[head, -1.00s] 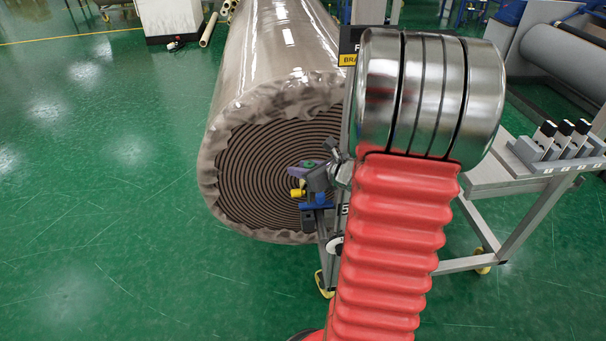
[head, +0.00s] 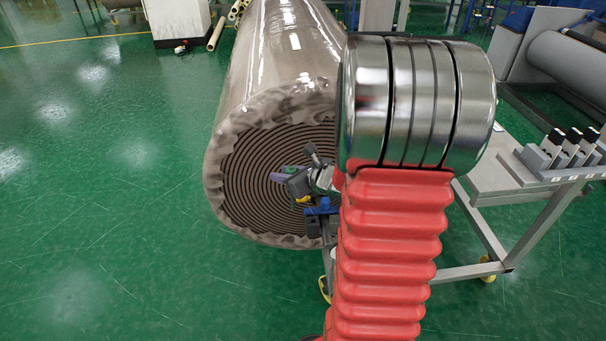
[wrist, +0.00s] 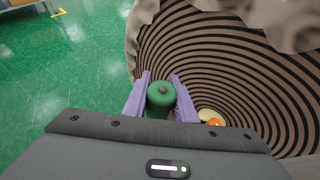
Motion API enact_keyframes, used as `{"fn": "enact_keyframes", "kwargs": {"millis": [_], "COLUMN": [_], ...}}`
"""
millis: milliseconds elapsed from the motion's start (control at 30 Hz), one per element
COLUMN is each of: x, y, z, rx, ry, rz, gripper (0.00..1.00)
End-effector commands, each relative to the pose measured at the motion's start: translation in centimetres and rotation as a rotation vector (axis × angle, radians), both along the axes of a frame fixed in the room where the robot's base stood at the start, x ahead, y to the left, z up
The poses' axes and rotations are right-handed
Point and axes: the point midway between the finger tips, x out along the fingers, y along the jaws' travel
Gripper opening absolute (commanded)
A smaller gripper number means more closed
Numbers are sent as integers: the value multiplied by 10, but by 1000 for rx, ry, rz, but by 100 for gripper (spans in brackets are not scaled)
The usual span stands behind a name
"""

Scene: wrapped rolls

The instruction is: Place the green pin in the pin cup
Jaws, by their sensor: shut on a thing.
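My gripper (wrist: 160,93) has purple fingers, shut on the green pin (wrist: 160,99) in the wrist view. In the head view my gripper (head: 282,176) is small, in front of the wrapped roll's spiral end, and the pin is hard to make out there. A yellow thing (head: 303,199) shows just below the gripper, partly hidden. In the wrist view a cream and orange round thing (wrist: 212,119) lies right of the fingers. I cannot tell whether either is the pin cup.
The big wrapped roll (head: 290,70) fills the space behind the gripper. A blue part (head: 322,207) sits close below and right of it. A metal cart (head: 497,170) with a rack of black-topped pieces (head: 562,152) stands at right. Green floor at left is clear.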

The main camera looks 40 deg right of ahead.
Motion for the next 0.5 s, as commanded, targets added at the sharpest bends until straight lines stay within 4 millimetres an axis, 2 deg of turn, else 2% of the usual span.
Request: {"fn": "enact_keyframes", "kwargs": {"millis": [33, 200, 500], "x": [8, 30, 54], "y": [16, 63, 149], "z": [1, 4, 7], "rx": [-2, -3, -4], "ry": [-2, -6, -5], "rz": [20, 68, 152], "gripper": [0, 0, 0]}}
